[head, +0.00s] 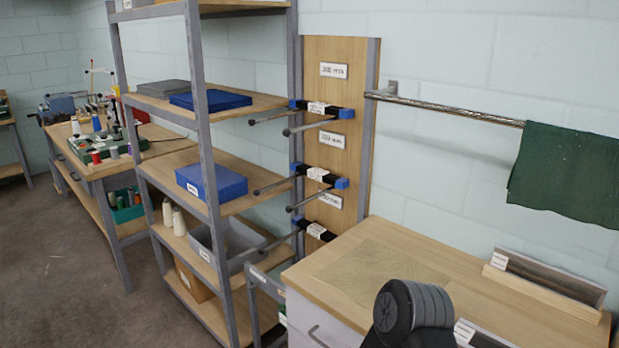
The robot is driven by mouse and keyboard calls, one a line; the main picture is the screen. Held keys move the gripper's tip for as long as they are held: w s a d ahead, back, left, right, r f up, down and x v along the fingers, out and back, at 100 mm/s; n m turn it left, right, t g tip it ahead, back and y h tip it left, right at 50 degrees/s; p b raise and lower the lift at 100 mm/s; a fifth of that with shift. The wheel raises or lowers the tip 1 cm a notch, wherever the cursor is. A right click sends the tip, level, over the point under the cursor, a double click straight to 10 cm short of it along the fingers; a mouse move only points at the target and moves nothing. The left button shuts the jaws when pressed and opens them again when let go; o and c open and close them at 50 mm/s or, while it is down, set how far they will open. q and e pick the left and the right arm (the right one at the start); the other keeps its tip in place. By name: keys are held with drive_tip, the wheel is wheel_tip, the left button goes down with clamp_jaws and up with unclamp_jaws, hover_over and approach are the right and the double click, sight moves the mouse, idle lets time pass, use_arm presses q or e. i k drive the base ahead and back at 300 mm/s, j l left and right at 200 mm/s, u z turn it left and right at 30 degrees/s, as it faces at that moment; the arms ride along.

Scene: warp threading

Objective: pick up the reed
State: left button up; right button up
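I cannot tell for certain which thing is the reed. Several short black bars with blue ends and white labels sit on a wooden wall board (325,100). The upper bar (332,109) and the middle bar (327,177) each have a pair of grey pegs sticking out beside them. Neither of my grippers is in view.
The wooden worktop (350,262) is mostly clear. A grey metal shelf post (207,150) stands left of the board, with blue boxes (212,181) on its shelves. A green cloth (565,175) hangs from a wall rail (445,108). A workbench (150,143) with spools stands far left.

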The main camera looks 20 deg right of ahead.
sight(500, 260)
drive_tip(key=i+j+z, duration=0.1)
drive_tip(key=i+z, duration=0.15)
drive_tip(key=z, duration=0.15)
drive_tip(key=i+j+z, duration=0.15)
drive_tip(key=z, duration=0.25)
drive_tip(key=i+j+z, duration=0.2)
drive_tip(key=z, duration=0.2)
drive_tip(key=i+j+z, duration=0.15)
drive_tip(key=j+z, duration=0.2)
drive_tip(key=i+j+z, duration=0.1)
drive_tip(key=z, duration=0.3)
drive_tip(key=i+j+z, duration=0.1)
drive_tip(key=z, duration=0.35)
drive_tip(key=j+z, duration=0.25)
drive_tip(key=z, duration=0.15)
drive_tip(key=j+z, duration=0.2)
drive_tip(key=z, duration=0.25)
drive_tip(key=j+z, duration=0.25)
drive_tip(key=z, duration=0.15)
drive_tip(key=j+z, duration=0.2)
drive_tip(key=z, duration=0.2)
